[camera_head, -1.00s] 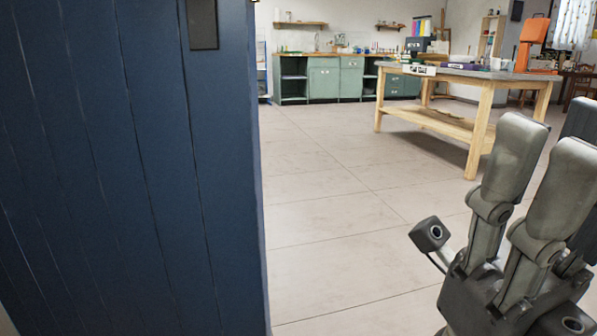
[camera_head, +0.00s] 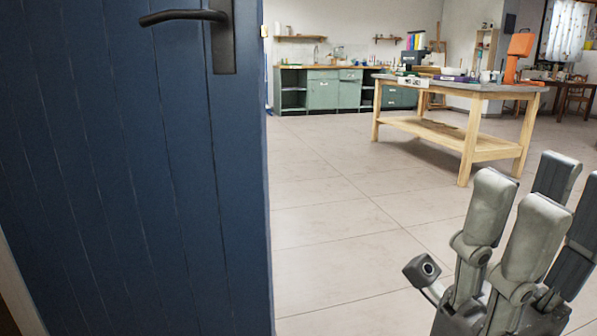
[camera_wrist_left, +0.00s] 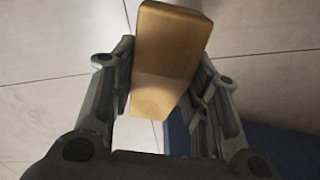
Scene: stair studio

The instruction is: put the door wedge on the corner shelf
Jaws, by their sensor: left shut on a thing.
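The door wedge (camera_wrist_left: 172,45) is a tan, wood-coloured block in the left wrist view. My left gripper (camera_wrist_left: 165,62) is shut on it, a finger on each side, and the block sticks out past the fingertips. Pale floor shows behind it. The left gripper does not show in the head view. My right gripper (camera_head: 535,215) is at the lower right of the head view, fingers up and parted, with nothing seen between them. A narrow pale shelf unit (camera_head: 487,45) stands at the back right; I cannot tell whether it is the corner shelf.
A blue door (camera_head: 130,190) with a black handle (camera_head: 185,16) fills the left side, close to me. A wooden workbench (camera_head: 465,150) stands ahead right. Green cabinets (camera_head: 322,90) line the back wall under wall shelves (camera_head: 300,38). The floor between is clear.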

